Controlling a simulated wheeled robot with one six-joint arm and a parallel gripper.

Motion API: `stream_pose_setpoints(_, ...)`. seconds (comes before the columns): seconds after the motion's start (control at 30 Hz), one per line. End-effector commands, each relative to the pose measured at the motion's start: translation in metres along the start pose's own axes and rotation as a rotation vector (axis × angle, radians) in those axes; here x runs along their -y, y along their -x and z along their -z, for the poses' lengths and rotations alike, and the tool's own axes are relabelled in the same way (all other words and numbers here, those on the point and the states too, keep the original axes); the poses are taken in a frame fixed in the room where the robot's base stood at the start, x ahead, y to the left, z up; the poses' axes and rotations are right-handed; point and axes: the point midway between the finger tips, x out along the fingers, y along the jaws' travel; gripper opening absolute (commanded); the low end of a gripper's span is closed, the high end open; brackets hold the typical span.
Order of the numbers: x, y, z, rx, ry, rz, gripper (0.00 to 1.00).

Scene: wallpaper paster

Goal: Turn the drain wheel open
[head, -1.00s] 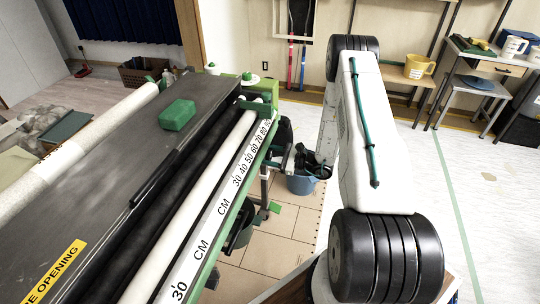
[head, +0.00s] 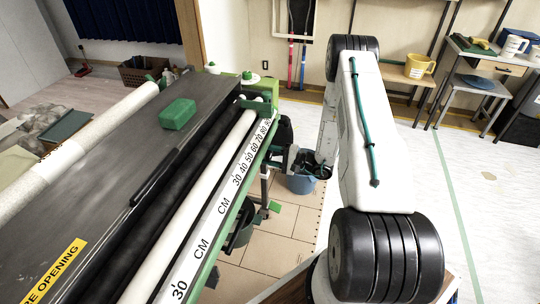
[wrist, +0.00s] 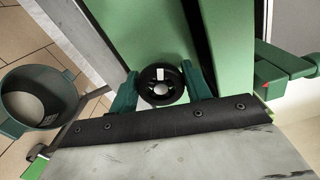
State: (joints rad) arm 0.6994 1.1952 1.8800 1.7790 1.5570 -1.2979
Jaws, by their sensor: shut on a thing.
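The drain wheel (wrist: 170,97) is a small black round wheel with a white mark on its upper part and a pale hub, seen in the wrist view against a green panel. My gripper (wrist: 158,78) has one green finger on each side of the wheel and is shut on it. The lower edge of the wheel is near a black strip that crosses the view. In the head view my gripper (head: 294,159) is at the right side of the pasting machine, partly hidden by my arm, and the wheel cannot be made out there.
The long pasting machine (head: 108,150) with rollers and a CM scale fills the left. A green block (head: 178,113) lies on its top. A blue bucket (head: 301,184) stands on the floor below my gripper. A yellow mug (head: 419,66) sits on a shelf at the back right.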

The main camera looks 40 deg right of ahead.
Motion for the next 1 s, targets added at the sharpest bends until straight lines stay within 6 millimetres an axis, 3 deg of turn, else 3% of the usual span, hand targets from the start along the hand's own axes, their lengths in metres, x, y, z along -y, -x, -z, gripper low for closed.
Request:
stream_pose_setpoints(0.5, -0.0014, 0.0001, 0.0017, -0.002, 0.459, 0.000, 0.25)
stream_pose_setpoints(1.0, -0.0022, 0.0003, 0.0023, -0.003, 0.667, 0.000, 0.25)
